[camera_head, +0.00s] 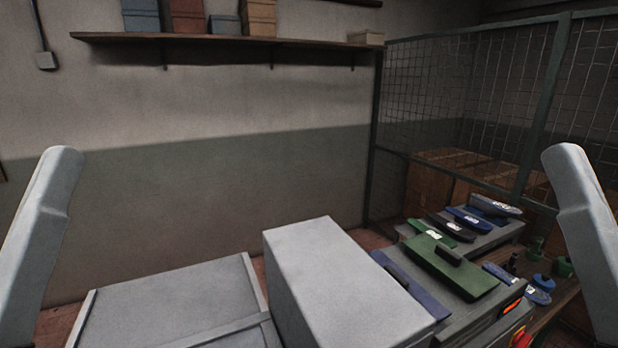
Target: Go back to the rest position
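Only pale grey links of my two arms show, one at the left edge and one at the right edge of the head view. Neither gripper is in the picture, so what they hold is hidden from me. A heel press machine with a red-lit display (513,304) stands at the lower right. A green plate with a dark handle (450,266) lies on its top, and a blue plate (412,287) lies beside it, partly behind a grey box.
A tall grey box (340,280) stands at the lower middle, beside a low grey cabinet (170,300). More plates lie behind at right, including a blue one (468,219). A wire mesh fence (548,100) closes the right side. A wall shelf (225,39) holds boxes.

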